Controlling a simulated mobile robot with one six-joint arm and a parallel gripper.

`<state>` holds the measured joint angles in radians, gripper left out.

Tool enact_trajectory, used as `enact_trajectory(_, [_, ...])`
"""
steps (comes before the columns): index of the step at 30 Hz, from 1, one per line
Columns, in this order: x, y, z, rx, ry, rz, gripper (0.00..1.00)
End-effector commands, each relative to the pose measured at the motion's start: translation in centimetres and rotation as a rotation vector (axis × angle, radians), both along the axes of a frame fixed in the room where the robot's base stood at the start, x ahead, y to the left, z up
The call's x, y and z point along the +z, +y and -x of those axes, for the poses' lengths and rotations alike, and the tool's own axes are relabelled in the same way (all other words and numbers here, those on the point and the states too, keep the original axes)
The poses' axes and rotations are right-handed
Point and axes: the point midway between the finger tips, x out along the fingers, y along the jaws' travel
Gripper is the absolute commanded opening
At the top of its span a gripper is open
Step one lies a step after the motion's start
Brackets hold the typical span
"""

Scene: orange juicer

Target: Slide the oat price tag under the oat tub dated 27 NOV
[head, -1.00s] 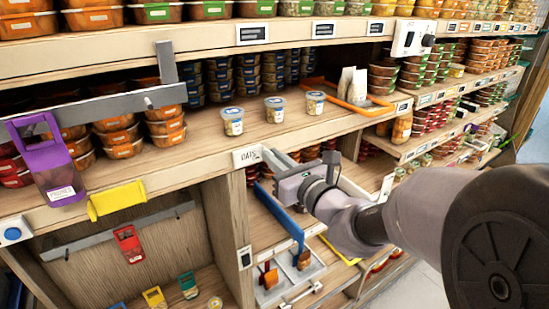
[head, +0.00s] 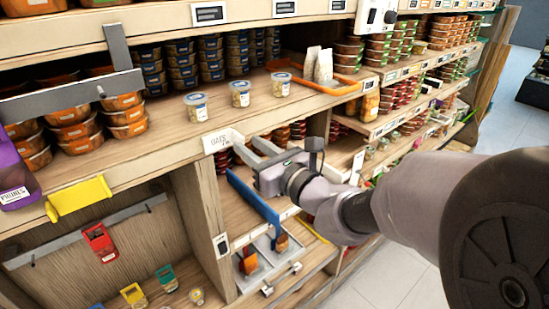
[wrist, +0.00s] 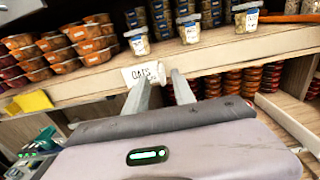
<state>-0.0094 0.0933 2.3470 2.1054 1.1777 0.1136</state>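The white oat price tag (head: 222,140) is on the front edge of the middle shelf and reads OATS; it also shows in the wrist view (wrist: 143,73). Three small lidded tubs stand in a row on the shelf above it: left (head: 195,106), middle (head: 240,93) and right (head: 281,84). Their labels are too small to read, so I cannot tell which is dated 27 NOV. My gripper (head: 253,149) is at the shelf edge by the tag's right side, fingers apart. In the wrist view the left finger overlaps the tag's right part; contact is unclear.
An orange frame (head: 315,82) and two pale bags (head: 323,67) are right of the tubs. A blue bar (head: 252,194) lies below my gripper. A yellow holder (head: 80,196) is on the shelf edge at left. Bare shelf lies in front of the tubs.

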Motion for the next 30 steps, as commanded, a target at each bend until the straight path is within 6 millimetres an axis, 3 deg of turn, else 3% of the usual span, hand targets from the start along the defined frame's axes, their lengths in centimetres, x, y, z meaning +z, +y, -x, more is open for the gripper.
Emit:
enact_trajectory(9, [-0.5, -5.9, 8.3, -0.007, -0.009, 0.002, 0.31])
enact_trajectory(15, [-0.4, -7.7, 11.2, -0.003, -0.005, 0.0, 0.31])
enact_trajectory(26, [-0.1, -7.8, 11.7, 0.003, 0.0, 0.005, 0.31])
enact_trajectory(28, [-1.9, -6.8, 12.3, 0.038, -0.003, 0.06, 0.31])
enact_trajectory(29, [-3.4, -6.0, 12.9, 0.069, -0.006, 0.111, 0.31])
enact_trajectory(30, [-6.2, -4.6, 14.1, 0.128, -0.013, 0.207, 0.31])
